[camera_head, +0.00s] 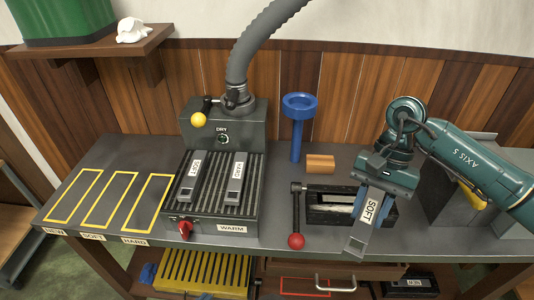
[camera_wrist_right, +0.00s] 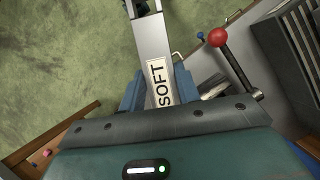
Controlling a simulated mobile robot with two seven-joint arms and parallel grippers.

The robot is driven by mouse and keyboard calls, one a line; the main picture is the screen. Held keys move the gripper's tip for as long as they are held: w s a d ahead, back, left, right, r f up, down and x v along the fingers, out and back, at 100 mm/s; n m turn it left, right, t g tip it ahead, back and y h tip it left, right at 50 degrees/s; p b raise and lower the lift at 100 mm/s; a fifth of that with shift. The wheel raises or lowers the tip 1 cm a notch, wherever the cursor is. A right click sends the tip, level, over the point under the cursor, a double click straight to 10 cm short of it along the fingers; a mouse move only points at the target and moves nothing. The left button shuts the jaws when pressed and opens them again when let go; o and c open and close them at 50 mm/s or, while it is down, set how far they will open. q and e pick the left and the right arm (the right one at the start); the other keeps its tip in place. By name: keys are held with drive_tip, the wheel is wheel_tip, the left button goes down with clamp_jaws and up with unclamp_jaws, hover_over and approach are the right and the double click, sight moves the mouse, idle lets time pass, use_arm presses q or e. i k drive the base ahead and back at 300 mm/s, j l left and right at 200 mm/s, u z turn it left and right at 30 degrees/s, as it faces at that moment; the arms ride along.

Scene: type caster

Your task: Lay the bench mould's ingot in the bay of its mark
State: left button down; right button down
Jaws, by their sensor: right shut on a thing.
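My right gripper (camera_head: 374,196) is shut on a grey metal ingot (camera_head: 359,238) marked SOFT, held tilted over the bench's front edge, beside the bench mould. The ingot also shows in the right wrist view (camera_wrist_right: 152,40), between the blue fingers. The bench mould (camera_head: 325,213) is a dark block with a red-knobbed lever; part of it is hidden behind my gripper. Three yellow-outlined bays lie at the left, all empty: NEW (camera_head: 75,196), SOFT (camera_head: 110,200) and HARD (camera_head: 147,203). My left gripper is out of view.
A ribbed warming plate (camera_head: 214,203) marked WARM carries two ingots, SOFT (camera_head: 190,180) and HARD (camera_head: 235,182). It stands between the bays and the mould. A blue post (camera_head: 297,135) and a wooden block (camera_head: 320,163) stand behind the mould. A grey hose rises behind the plate.

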sight(109, 201)
drive_tip(key=k+u, duration=0.15)
drive_tip(key=u, duration=1.2)
drive_tip(key=i+j, duration=0.3)
drive_tip(key=i+j+u, duration=0.15)
drive_tip(key=i, duration=0.3)
drive_tip(key=i+j, duration=0.35)
drive_tip(key=i+u, duration=0.05)
